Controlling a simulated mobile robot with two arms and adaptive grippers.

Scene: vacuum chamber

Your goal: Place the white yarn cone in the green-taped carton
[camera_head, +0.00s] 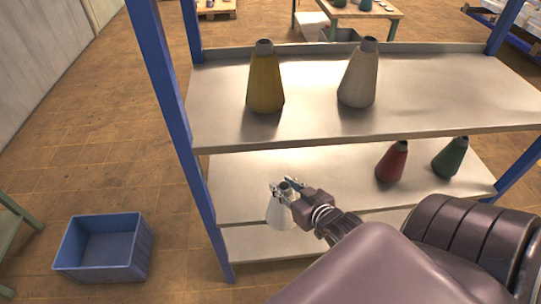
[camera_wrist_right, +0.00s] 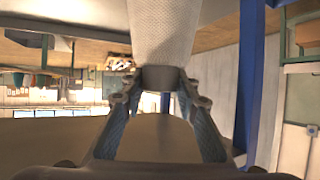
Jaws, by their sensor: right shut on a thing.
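The white yarn cone (camera_head: 281,212) is upright at the front left of the rack's lower shelf, overlapping its front edge. I cannot tell whether its base touches the shelf. My right gripper (camera_head: 284,187) is shut on the cone's narrow top. In the right wrist view, the gripper's fingers (camera_wrist_right: 160,92) close around the grey tip of the cone (camera_wrist_right: 162,36), whose wide end runs out of frame. No green-taped carton shows in either view. My left gripper is not in view.
A yellow cone (camera_head: 265,80) and a beige cone (camera_head: 359,76) stand on the upper shelf (camera_head: 310,110). A red cone (camera_head: 392,162) and a green cone (camera_head: 450,158) stand on the lower shelf (camera_head: 330,170). A blue post (camera_head: 172,120) is left of my gripper. An empty blue crate (camera_head: 104,273) sits on the floor.

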